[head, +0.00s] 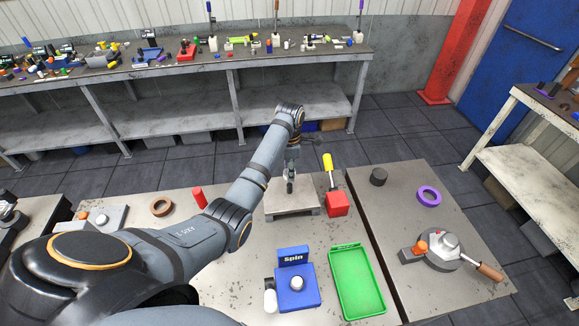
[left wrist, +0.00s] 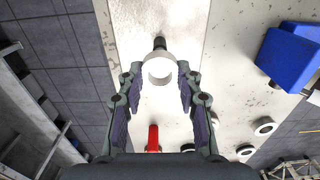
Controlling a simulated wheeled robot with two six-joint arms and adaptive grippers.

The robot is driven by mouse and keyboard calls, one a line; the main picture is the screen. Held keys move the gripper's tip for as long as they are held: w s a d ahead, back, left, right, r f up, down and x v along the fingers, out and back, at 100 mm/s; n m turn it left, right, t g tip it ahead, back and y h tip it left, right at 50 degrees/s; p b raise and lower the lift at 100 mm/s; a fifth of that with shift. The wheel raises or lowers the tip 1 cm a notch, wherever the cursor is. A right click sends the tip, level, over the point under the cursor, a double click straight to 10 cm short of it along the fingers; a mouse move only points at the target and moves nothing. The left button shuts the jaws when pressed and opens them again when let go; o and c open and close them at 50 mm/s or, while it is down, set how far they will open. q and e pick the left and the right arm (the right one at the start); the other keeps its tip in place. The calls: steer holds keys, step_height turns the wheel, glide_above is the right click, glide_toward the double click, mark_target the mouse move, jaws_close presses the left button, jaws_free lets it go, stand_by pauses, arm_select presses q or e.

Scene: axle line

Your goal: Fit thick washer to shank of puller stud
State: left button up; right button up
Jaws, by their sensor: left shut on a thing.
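A thick white ring (left wrist: 147,71), which appears to be the thick washer, sits between the fingertips of my left gripper (left wrist: 159,80) in the left wrist view. The fingers are shut on its two sides. A short dark post (left wrist: 159,43), perhaps the shank of the puller stud, shows just past the ring's upper edge. I cannot tell whether the ring is around it or apart from it. In the head view my left gripper (head: 289,182) is over a low grey stand (head: 292,208) at the table's far side; the washer is too small there to make out. My right gripper is not in view.
A red block with a yellow handle (head: 337,204) stands right of the stand. A blue Spin box (head: 296,298) and green tray (head: 348,262) lie nearer. A brown ring (head: 161,207) and red cylinder (head: 200,197) are left; a purple ring (head: 428,196) is right.

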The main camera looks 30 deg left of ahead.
mark_target(289, 184)
arm_select(q)
step_height(289, 184, down, 3)
steer(key=shift+b, duration=0.4)
steer(key=shift+p, duration=0.65)
steer(key=shift+f, duration=0.4)
steer(key=shift+f+b, duration=1.05)
steer(key=shift+f, duration=1.55)
steer(key=o, duration=1.3)
steer(key=shift+c, duration=0.2)
